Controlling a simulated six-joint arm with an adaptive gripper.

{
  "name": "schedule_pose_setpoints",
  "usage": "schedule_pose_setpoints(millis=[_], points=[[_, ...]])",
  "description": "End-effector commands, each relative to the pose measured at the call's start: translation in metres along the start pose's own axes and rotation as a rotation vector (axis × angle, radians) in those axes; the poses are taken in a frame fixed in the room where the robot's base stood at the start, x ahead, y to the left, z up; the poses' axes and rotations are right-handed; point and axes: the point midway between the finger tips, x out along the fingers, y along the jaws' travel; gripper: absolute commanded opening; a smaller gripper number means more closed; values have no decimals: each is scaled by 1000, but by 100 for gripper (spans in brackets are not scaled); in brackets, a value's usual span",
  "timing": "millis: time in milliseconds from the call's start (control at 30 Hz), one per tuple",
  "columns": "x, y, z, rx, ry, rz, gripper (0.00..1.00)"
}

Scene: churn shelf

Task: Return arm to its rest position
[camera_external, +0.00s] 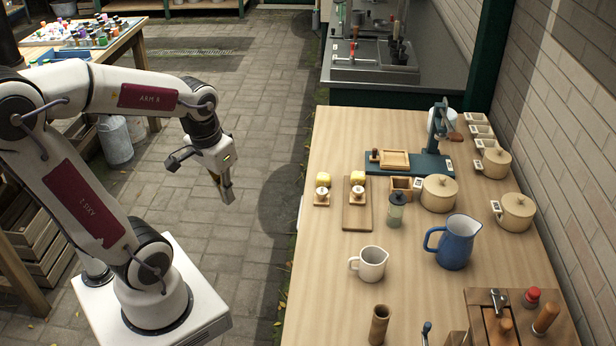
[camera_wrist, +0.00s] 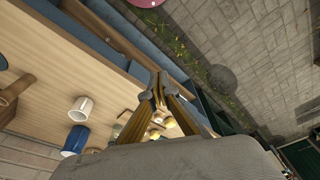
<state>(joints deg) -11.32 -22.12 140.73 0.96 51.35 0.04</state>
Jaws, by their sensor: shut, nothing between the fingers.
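My gripper (camera_external: 226,190) hangs over the paved floor, left of the wooden table, in the external view. It points down, with its fingers together and nothing between them. In the wrist view the fingertips of my gripper (camera_wrist: 158,84) meet in a narrow point, with the table's edge and the floor beyond. My arm is bent, with the upper link level and the wrist lowered. The gripper touches nothing in either view.
The table (camera_external: 329,285) holds a white mug (camera_external: 371,265), a blue pitcher (camera_external: 454,244), lidded pots (camera_external: 439,194), a green press (camera_external: 437,160) and two yellow lumps on wooden boards (camera_external: 357,217). A side table (camera_external: 125,40) with small jars stands at the back left. Paving between is clear.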

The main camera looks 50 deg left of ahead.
Motion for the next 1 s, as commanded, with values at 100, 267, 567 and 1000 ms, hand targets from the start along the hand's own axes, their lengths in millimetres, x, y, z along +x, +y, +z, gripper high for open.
schedule_pose_setpoints(millis=[100,267,567,1000], points=[[-12,9,5,24,51,13,0],[-29,20,9,57,125,29,0],[-60,36,14,130,268,57,0],[-72,47,16,175,318,77,0]])
